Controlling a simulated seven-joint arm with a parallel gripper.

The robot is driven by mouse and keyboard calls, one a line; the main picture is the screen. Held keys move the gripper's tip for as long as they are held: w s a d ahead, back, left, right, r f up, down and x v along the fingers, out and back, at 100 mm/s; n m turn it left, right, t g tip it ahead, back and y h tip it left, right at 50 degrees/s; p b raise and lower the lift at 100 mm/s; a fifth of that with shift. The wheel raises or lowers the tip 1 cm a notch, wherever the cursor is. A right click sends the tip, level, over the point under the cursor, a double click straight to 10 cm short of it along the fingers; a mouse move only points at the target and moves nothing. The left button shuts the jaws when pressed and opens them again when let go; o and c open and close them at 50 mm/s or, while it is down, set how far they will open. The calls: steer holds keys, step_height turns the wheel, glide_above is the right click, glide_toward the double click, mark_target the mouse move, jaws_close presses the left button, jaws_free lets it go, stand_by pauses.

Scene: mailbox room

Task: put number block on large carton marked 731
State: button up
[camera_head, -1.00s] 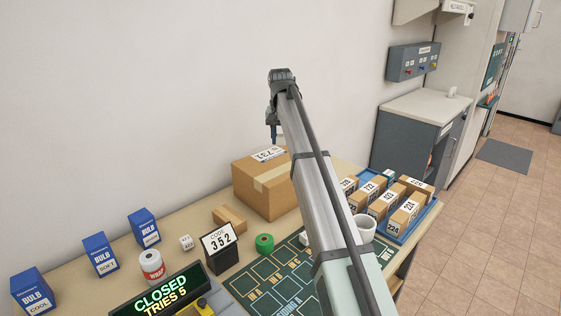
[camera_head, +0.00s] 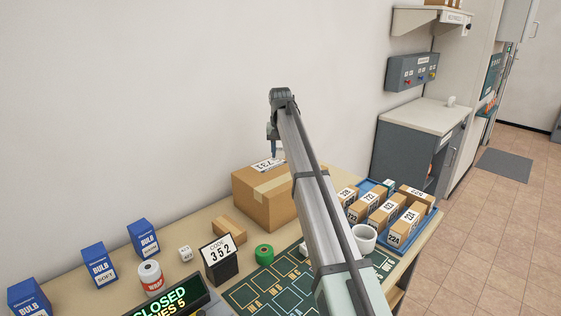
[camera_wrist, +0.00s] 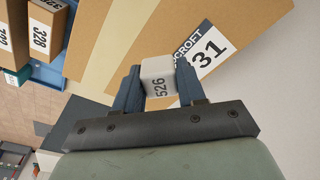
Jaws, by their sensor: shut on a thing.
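The large carton (camera_head: 262,200) is a brown taped box at the back of the table by the wall. Its white label (camera_head: 268,164) shows 731 in the head view, and the carton top (camera_wrist: 150,30) fills much of the wrist view. My gripper (camera_wrist: 158,84) is shut on a small white number block (camera_wrist: 158,78) marked 526. The block appears over the carton's top, beside the label and overlapping its edge in the wrist view. I cannot tell whether the block touches the carton. In the head view my gripper (camera_head: 274,150) is over the carton and the block is not discernible.
A blue tray (camera_head: 409,236) of numbered small boxes stands at the right. A code stand (camera_head: 219,260), green tape roll (camera_head: 264,254), white cup (camera_head: 364,238) and blue bulb boxes (camera_head: 143,238) share the table. Another white block (camera_head: 185,253) lies at the left.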

mark_target(281, 159)
steer(key=shift+f, duration=1.9)
steer(key=shift+f, duration=0.1)
steer(key=o, duration=1)
steer(key=r, duration=0.4)
steer(key=s+r, duration=0.1)
steer(key=r, duration=0.7)
steer(key=shift+s+r, duration=0.1)
steer(key=shift+s, duration=0.1)
